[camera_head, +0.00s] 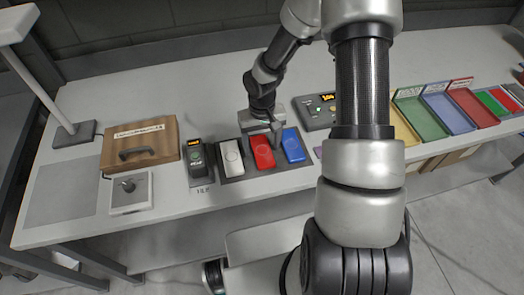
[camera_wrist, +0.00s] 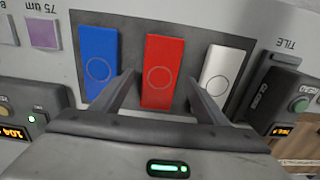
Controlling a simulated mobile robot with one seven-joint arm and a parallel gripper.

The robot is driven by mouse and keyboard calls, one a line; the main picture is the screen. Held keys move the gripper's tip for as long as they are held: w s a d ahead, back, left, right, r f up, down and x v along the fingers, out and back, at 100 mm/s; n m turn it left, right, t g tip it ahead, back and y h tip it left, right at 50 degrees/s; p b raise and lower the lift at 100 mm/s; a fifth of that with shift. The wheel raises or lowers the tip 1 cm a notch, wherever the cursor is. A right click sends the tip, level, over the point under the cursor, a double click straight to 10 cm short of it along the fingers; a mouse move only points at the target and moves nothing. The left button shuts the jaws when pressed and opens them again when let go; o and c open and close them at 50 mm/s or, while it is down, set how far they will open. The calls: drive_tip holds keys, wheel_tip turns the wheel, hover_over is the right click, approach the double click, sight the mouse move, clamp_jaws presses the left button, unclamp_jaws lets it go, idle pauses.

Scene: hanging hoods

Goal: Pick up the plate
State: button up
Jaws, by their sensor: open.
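Three flat rectangular plates, each marked with a circle, lie side by side on a dark mat (camera_head: 270,168). They are a white plate (camera_head: 231,158), a red plate (camera_head: 263,153) and a blue plate (camera_head: 293,147). My gripper (camera_head: 262,139) is open and empty above the red plate. In the wrist view, the fingers of my gripper (camera_wrist: 161,80) point to either side of the red plate (camera_wrist: 161,67), with the blue plate (camera_wrist: 99,62) left and the white plate (camera_wrist: 220,72) right. The exact height of the fingertips above the mat is hard to tell.
A dark device with a green button (camera_head: 197,160) stands left of the mat. A wooden box with a handle (camera_head: 140,145) is farther left. A control box (camera_head: 318,110) stands behind and right. Coloured trays (camera_head: 447,110) line the bench's right side.

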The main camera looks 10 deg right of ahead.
drive_tip(key=shift+f, duration=0.65)
drive_tip(key=c, duration=1.2)
